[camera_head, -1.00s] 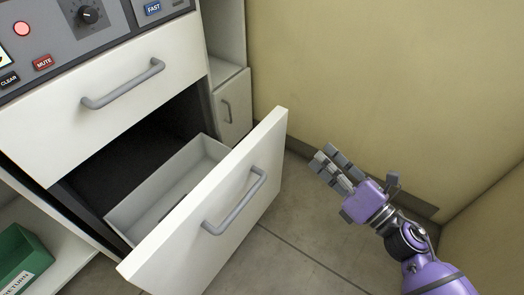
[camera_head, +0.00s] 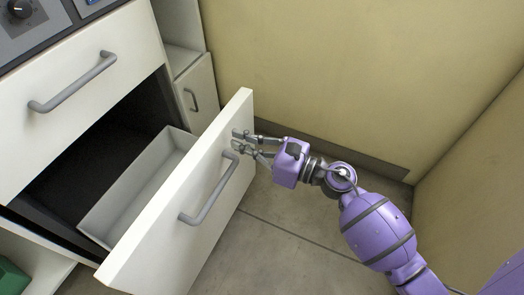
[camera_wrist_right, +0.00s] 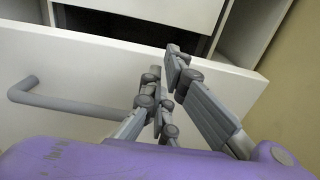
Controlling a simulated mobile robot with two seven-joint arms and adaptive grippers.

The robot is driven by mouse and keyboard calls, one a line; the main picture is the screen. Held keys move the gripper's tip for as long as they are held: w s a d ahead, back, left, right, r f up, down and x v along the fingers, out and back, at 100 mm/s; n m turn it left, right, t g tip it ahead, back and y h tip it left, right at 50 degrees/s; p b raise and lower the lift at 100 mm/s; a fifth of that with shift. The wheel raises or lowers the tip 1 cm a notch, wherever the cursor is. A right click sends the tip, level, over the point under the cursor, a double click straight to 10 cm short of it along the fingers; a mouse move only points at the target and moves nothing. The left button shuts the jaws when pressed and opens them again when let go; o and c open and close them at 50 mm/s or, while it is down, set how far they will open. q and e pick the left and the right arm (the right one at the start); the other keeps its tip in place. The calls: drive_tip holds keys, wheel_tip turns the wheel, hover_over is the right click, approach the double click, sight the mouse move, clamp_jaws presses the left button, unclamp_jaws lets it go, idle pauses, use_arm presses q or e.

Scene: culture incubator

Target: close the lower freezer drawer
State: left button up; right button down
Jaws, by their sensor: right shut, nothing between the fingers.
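The lower drawer (camera_head: 150,245) is pulled out, with a white front panel and a grey inner tray (camera_head: 135,190) that looks empty. Its grey bar handle (camera_head: 210,190) is on the front. My right gripper (camera_head: 236,141) is shut and empty, its fingertips close to the drawer front beside the handle's upper right end. In the right wrist view the fingers (camera_wrist_right: 172,80) lie in front of the white panel (camera_wrist_right: 130,65), right of the handle (camera_wrist_right: 70,106). I cannot tell whether they touch the panel. My left gripper is not in view.
The upper drawer (camera_head: 90,60) with its own handle is closed above. A small cabinet door (camera_head: 197,95) is beside it. A beige wall (camera_head: 330,70) stands behind my right arm. A green box (camera_head: 12,278) is at lower left. The floor (camera_head: 290,265) is clear.

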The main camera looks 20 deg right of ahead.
sight(220, 136)
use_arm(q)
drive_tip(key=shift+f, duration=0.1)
use_arm(e)
drive_tip(key=shift+x, duration=1.55)
